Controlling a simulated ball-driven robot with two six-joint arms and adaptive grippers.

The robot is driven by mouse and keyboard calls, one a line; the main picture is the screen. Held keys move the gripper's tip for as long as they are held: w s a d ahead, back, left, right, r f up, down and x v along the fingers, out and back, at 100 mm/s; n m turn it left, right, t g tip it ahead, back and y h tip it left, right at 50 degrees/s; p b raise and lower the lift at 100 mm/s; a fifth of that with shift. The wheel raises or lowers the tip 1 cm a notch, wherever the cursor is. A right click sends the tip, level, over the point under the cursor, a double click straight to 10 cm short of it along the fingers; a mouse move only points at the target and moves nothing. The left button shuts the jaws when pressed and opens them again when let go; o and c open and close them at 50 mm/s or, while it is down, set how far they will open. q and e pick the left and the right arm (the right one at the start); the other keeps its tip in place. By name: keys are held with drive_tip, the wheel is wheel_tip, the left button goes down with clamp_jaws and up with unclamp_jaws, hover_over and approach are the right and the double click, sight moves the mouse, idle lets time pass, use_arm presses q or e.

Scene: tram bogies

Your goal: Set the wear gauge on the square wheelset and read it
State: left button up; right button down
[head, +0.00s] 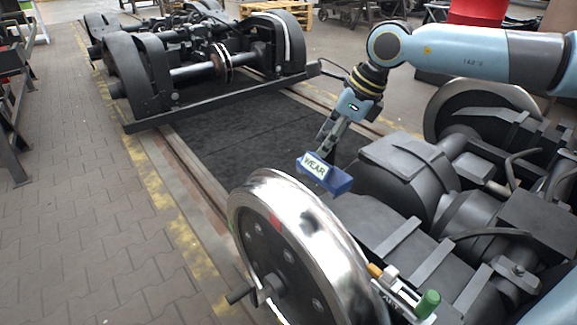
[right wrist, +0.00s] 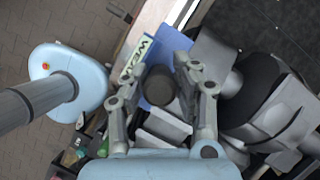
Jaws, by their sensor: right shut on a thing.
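My right gripper (head: 324,148) is shut on the blue wear gauge (head: 338,180), which carries a white "WEAR" label. In the head view it holds the gauge in the air, just above and behind the top of a shiny steel wheel (head: 290,205). A gap shows between the gauge and the wheel rim. The wheel has a dark, bolted face and a small red mark near its rim. In the right wrist view, the gauge (right wrist: 157,88) shows between the fingers of my right gripper (right wrist: 163,75). I cannot read any value on it. My left gripper is not in view.
Dark bogie parts (head: 420,180) fill the right side behind the wheel. Small tools with a green knob (head: 428,303) lie at the lower right. Another bogie (head: 190,70) stands at the back left. Paved floor (head: 80,220) is open at the left.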

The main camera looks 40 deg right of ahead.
drive_tip(key=w+a+f, duration=0.1)
drive_tip(key=w+f, duration=0.1)
drive_tip(key=f, duration=0.1)
drive_tip(key=w+a+f+b, duration=0.1)
drive_tip(key=w+a+f, duration=0.2)
drive_tip(key=w+f, duration=0.1)
drive_tip(key=f, duration=0.1)
drive_tip(key=shift+a+f, duration=0.3)
drive_tip(key=shift+a, duration=0.1)
drive_tip(key=shift+f+b, duration=0.1)
drive_tip(key=shift+b, duration=0.3)
drive_tip(key=c, duration=1.5)
unclamp_jaws()
drive_tip(key=shift+f, duration=0.15)
drive_tip(key=o, duration=0.5)
drive_tip(key=shift+c, duration=0.2)
